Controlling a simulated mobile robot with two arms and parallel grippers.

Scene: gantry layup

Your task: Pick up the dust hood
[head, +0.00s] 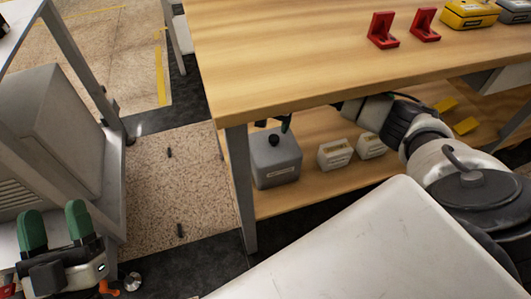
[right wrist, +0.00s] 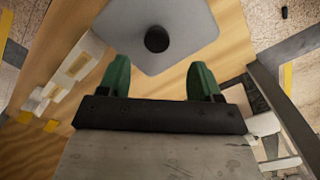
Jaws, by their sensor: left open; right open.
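The dust hood (head: 277,163), a grey box with a black knob on top and a small label on its front, stands on the lower shelf under the workbench. My right gripper (head: 287,122) is just above it, mostly hidden by the bench top. In the right wrist view the gripper (right wrist: 160,78) is open, its green fingers pointing toward the hood's grey top (right wrist: 190,28). The black knob (right wrist: 157,39) lies between the finger lines, slightly beyond the tips, with nothing gripped. My left gripper (head: 55,228) is open and empty at the lower left, away from the bench.
Two cream boxes (head: 335,155) (head: 370,146) stand right of the hood, with yellow pieces (head: 466,126) farther right. The wooden bench top (head: 290,50) overhangs the shelf. Its grey leg (head: 241,190) is close on the left. Red brackets (head: 382,30) stand on top.

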